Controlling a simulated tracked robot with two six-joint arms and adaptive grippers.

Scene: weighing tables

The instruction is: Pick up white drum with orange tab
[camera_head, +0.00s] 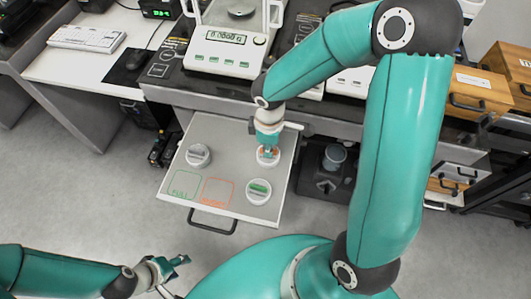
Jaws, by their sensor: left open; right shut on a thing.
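A white drum with an orange tab (264,160) stands in the open drawer (228,140), directly under my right gripper (267,149). My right gripper points down and is shut on this drum; its fingers partly cover the drum's top. I cannot tell whether the drum is lifted off the drawer floor. A white drum with a green tab (258,192) stands nearer the front of the drawer. A white drum with a grey tab (198,155) stands on its left side. My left gripper (180,265) is open and empty, low at the bottom left, away from the drawer.
The drawer floor has a green outlined square (184,184) marked FULL and an orange outlined square (217,191). A balance (226,50) stands on the table behind. A keyboard (88,38) lies at left. Wooden boxes (474,94) stand at right.

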